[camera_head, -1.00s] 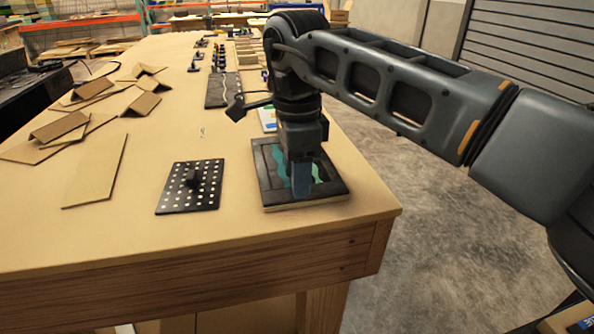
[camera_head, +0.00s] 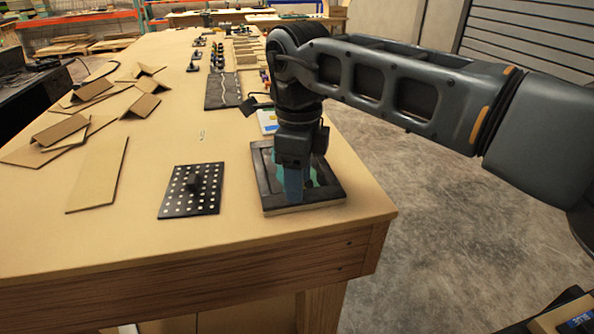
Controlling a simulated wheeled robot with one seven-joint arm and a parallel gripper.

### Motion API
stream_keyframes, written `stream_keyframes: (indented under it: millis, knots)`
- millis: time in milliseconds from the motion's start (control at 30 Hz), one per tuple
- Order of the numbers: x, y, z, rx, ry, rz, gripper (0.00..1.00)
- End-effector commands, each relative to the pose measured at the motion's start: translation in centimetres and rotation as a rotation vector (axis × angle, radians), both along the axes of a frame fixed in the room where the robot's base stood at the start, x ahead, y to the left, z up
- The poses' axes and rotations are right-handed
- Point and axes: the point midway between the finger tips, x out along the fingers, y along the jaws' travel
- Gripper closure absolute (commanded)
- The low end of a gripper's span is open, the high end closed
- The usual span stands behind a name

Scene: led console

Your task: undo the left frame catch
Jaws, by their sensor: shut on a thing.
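The dark square frame (camera_head: 328,192) lies flat near the right front corner of the wooden table, with a teal area showing inside it. My gripper (camera_head: 293,200) points straight down over the left-front part of the frame. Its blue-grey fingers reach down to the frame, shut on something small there. The fingers hide what they hold, and I cannot make out the left catch itself.
A black perforated plate with a knob (camera_head: 191,192) lies left of the frame. Folded cardboard pieces (camera_head: 95,180) cover the table's left side. Several small items and a dark board (camera_head: 222,90) stand farther back. Bare tabletop lies between plate and frame.

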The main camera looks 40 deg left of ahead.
Motion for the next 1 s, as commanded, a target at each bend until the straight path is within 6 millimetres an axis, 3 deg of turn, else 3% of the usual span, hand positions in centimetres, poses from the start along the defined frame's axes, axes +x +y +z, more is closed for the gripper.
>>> stream_keyframes:
  millis: [1000]
  knots:
    - [-0.05,-0.87,0.19,0.0,-0.001,-0.912,0.82]
